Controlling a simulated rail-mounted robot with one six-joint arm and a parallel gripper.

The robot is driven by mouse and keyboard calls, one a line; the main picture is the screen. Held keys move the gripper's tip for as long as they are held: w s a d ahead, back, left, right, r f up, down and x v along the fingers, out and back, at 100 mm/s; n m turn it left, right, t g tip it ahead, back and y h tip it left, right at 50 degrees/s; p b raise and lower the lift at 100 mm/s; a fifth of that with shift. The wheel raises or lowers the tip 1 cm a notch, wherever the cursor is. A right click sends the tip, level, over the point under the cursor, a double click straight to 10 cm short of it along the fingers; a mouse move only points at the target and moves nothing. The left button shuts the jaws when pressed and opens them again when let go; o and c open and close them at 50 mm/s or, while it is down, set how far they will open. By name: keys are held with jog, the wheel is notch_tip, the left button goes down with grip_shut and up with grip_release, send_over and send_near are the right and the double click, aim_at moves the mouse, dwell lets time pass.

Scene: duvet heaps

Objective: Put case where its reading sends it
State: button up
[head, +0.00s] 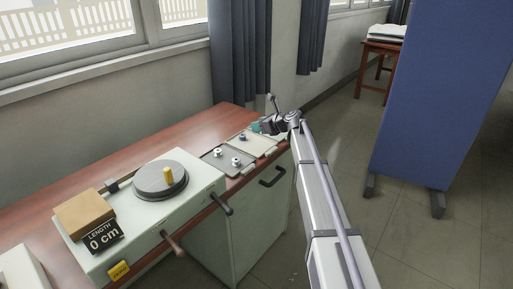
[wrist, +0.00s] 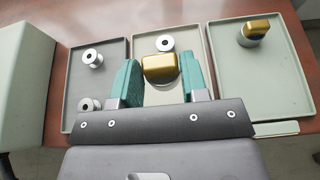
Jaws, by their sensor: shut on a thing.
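My gripper (wrist: 158,78) has teal fingers and is shut on a shiny gold case (wrist: 160,68), holding it over the middle tray (wrist: 141,43). A silver spool (wrist: 165,43) lies in that tray just beyond the case. The left tray (wrist: 99,67) holds two silver spools (wrist: 92,58). The right tray (wrist: 284,77) holds another gold piece (wrist: 256,28) with a dark part. In the head view my gripper (head: 262,126) is at the bench's far end, and the held case cannot be made out. The reading sign (head: 104,237) shows "LENGTH 0 cm".
A blue screen (head: 435,100) stands on the right.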

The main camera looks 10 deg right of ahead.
aim_at(260, 147)
notch_tip(260, 147, down, 8)
jog(key=b, duration=0.5)
jog(key=shift+r, duration=0.55)
jog(key=shift+f, duration=0.3)
jog(key=o, duration=1)
jog(key=shift+r, duration=0.1)
jog(key=shift+r, duration=0.1)
